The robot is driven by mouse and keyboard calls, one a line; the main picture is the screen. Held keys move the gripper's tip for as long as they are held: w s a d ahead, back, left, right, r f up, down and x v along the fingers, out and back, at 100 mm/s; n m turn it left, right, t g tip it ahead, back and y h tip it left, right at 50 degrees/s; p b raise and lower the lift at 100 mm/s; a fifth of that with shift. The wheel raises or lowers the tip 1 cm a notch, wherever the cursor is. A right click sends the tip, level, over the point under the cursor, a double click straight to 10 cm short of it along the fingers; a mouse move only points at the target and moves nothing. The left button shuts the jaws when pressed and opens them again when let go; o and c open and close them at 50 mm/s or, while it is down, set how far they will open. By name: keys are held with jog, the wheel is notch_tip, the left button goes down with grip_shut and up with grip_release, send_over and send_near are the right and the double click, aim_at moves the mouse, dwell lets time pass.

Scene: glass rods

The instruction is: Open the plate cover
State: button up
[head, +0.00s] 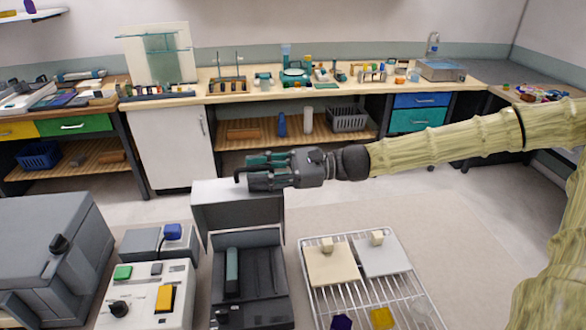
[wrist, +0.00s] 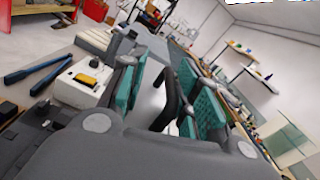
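A grey box-shaped device (head: 262,305) stands in the lower middle of the head view, its dark inside exposed, with a teal bar (head: 232,270) in it. Its grey cover (head: 238,212) stands raised, roughly upright, at the back of the device. My gripper (head: 254,171) is at the cover's top edge, reaching in from the right. Its two teal-padded fingers are apart, also in the wrist view (wrist: 162,88). A dark curved bar (wrist: 173,90), which looks like the cover's handle, shows between the fingers; I cannot tell whether they touch it.
Left of the device is a white control box (head: 145,290) with a knob and coloured buttons, then a large grey machine (head: 50,250). To the right, a wire rack (head: 312,285) holds a beige plate (head: 330,265) and a pale plate (head: 385,258). A workbench (head: 220,95) runs along the back.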

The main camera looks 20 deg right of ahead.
jog(key=v, duration=1)
jog(key=shift+d, duration=0.35)
jog(key=shift+s, duration=0.1)
jog(key=shift+r, duration=0.1)
dwell(0.6)
